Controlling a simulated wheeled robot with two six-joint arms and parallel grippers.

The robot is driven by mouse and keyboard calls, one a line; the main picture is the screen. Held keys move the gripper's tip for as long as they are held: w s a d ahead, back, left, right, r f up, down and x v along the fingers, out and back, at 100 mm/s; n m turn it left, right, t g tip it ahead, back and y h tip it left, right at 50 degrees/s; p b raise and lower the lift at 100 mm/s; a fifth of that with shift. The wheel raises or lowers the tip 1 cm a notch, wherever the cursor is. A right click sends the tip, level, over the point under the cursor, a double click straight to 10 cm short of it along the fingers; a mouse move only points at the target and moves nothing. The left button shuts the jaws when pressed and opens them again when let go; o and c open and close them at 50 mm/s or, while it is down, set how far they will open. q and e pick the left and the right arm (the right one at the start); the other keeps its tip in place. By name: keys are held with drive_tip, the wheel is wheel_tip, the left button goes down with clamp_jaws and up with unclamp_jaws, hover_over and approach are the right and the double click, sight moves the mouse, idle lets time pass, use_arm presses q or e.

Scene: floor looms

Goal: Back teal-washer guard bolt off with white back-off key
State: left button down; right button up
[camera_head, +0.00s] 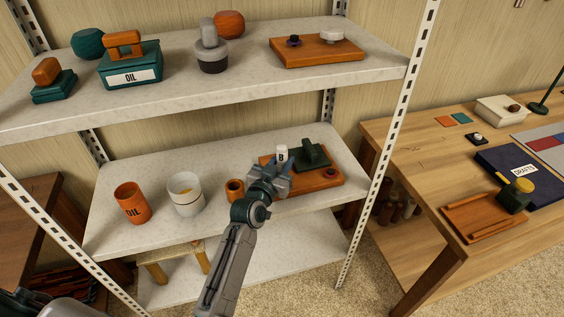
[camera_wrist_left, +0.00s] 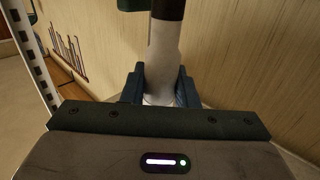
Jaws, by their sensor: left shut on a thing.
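My left gripper (camera_head: 272,172) is over the left part of an orange-brown board (camera_head: 318,184) on the lower shelf. It is shut on a white key (camera_head: 281,155) marked "B". In the left wrist view the white key (camera_wrist_left: 163,58) stands between the two dark fingers (camera_wrist_left: 161,88) and has a black section at its far end. A dark green block (camera_head: 312,155) sits on the board right of the gripper. A small dark red round piece (camera_head: 331,173) is near the board's right end. I cannot make out a teal washer; the gripper covers part of the board. My right gripper is not in view.
An orange oil cup (camera_head: 132,204), a white cup (camera_head: 186,196) and a small brown cup (camera_head: 235,190) stand left on the lower shelf (camera_head: 160,238). A perforated white post (camera_head: 376,185) rises at the right, beside a wooden table (camera_head: 420,160).

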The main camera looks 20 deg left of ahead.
sight(280, 150)
use_arm(q)
drive_tip(key=shift+f, duration=0.15)
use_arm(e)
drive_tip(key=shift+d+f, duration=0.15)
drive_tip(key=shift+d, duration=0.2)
use_arm(q)
drive_tip(key=shift+s+f, duration=0.1)
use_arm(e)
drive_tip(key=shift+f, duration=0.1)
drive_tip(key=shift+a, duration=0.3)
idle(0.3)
use_arm(q)
drive_tip(key=shift+b, duration=0.3)
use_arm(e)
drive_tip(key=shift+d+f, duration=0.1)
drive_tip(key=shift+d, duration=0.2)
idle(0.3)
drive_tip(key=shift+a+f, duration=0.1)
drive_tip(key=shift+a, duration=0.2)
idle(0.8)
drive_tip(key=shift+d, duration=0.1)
